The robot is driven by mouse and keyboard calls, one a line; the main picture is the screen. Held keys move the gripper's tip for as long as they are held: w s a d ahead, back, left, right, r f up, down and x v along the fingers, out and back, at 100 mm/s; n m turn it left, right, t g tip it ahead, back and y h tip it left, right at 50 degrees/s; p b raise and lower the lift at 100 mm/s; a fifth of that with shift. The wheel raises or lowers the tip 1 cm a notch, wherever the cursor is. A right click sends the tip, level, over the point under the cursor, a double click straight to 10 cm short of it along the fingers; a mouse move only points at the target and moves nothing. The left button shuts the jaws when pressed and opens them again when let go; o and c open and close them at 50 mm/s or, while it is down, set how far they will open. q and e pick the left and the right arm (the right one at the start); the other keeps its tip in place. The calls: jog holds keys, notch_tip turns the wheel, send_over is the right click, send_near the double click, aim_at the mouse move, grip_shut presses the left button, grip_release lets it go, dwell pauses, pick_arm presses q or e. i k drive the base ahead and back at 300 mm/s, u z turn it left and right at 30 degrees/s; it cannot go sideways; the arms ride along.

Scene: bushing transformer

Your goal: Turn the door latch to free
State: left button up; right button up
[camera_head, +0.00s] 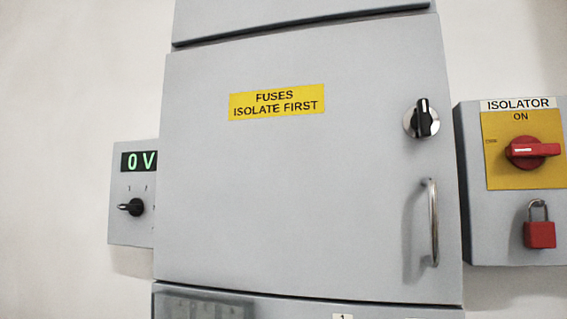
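The door latch (423,118) is a black knob with a white pointer line on a silver round plate, at the upper right of the grey cabinet door (290,200). Its grip stands nearly upright, with the white line toward the top. The door looks shut. A silver bar handle (433,222) is mounted below the latch. A yellow label reading "FUSES ISOLATE FIRST" (277,102) is on the door. Neither of my grippers shows in the head view.
At right, the isolator box has a red handle (533,151) lying horizontal under "ON", and a red padlock (539,232) below. At left, a meter box (122,185) shows "0 V" above a black selector (131,207). The space before the door is clear.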

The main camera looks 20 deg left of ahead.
aim_at(422, 122)
jog(key=z, duration=2.5)
jog(key=k, duration=1.1)
jog(key=u, duration=1.8)
jog(key=i, duration=0.5)
jog(key=u, duration=0.05)
